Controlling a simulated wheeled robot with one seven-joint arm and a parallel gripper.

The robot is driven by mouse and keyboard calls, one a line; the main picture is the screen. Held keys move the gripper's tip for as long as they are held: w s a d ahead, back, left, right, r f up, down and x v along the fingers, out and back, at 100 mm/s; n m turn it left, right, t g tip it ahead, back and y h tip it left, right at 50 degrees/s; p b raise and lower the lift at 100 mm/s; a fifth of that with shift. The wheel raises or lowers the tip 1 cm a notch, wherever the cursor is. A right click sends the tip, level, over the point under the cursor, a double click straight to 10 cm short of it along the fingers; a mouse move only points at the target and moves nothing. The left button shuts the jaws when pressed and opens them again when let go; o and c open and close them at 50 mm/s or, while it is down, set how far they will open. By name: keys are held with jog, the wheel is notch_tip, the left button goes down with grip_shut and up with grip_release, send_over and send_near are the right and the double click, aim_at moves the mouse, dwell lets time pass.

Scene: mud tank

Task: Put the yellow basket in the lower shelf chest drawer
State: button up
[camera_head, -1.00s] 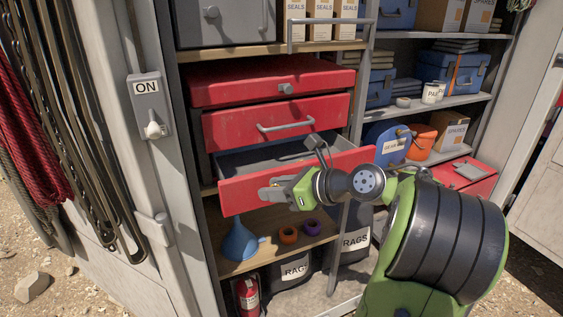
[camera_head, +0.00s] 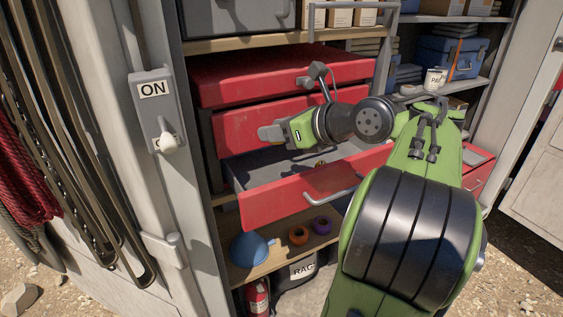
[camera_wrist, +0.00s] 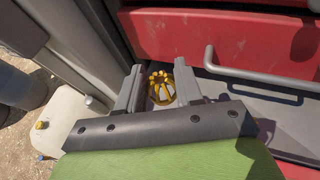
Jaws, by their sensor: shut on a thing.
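The red chest (camera_head: 285,80) stands on the cabinet's shelf, and its lowest drawer (camera_head: 290,202) is pulled open, showing a grey inside. My gripper (camera_head: 268,133) is above the left part of this open drawer, in front of the closed drawer over it. In the wrist view the yellow basket (camera_wrist: 162,88) is between the two fingers of my gripper (camera_wrist: 160,82), which are shut on it. The drawer's grey inside (camera_wrist: 250,98) shows to the right of the fingers. In the head view the basket is hidden by my gripper. A small brass-coloured thing (camera_head: 320,164) shows inside the drawer.
The cabinet's left side panel with the ON switch (camera_head: 155,105) is close to the drawer's left. A bar handle (camera_wrist: 225,70) juts from the closed drawer.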

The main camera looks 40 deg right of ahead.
jog(key=shift+w+a+f, duration=0.15)
jog(key=shift+w+f, duration=0.1)
jog(key=shift+f, duration=0.1)
notch_tip(320, 180, down, 7)
jog(key=shift+w+f, duration=0.1)
jog(key=shift+f, duration=0.25)
jog(key=shift+w, duration=0.25)
jog(key=shift+s+f, duration=0.1)
jog(key=shift+f, duration=0.1)
jog(key=shift+f, duration=0.4)
jog(key=o, duration=1)
jog(key=shift+s+f, duration=0.1)
jog(key=shift+s, duration=0.05)
